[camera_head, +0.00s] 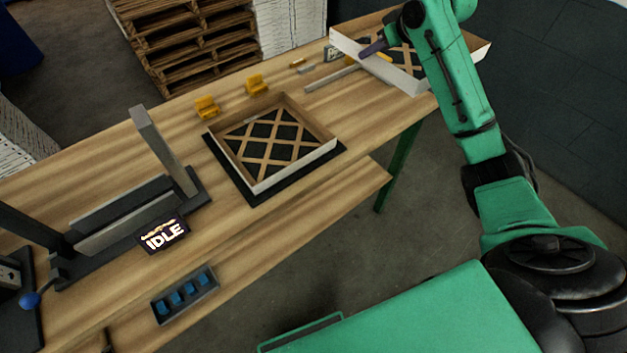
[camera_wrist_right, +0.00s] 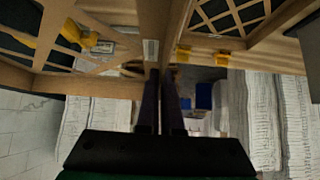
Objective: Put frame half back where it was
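One lattice frame half (camera_head: 401,85), with brown lattice and pale outer walls, is at the far right end of the table. My right gripper (camera_head: 373,49) is at the top of its left wall. In the right wrist view, the two dark fingers (camera_wrist_right: 160,78) are close together with a thin wall between them, so the gripper looks shut on this frame. Whether the frame rests on the table or is slightly lifted is unclear. Another lattice frame (camera_head: 292,178) sits on a black mat (camera_head: 248,196) at the table's middle. My left gripper is out of view.
Two yellow parts (camera_head: 207,107) and a grey bar (camera_head: 332,78) lie near the frames. A fixture (camera_head: 125,210) with an upright post and an IDLE screen (camera_head: 163,235) stands left. A tray (camera_head: 185,295) of several blue pieces is in front. Pallets (camera_head: 190,45) stand behind the table.

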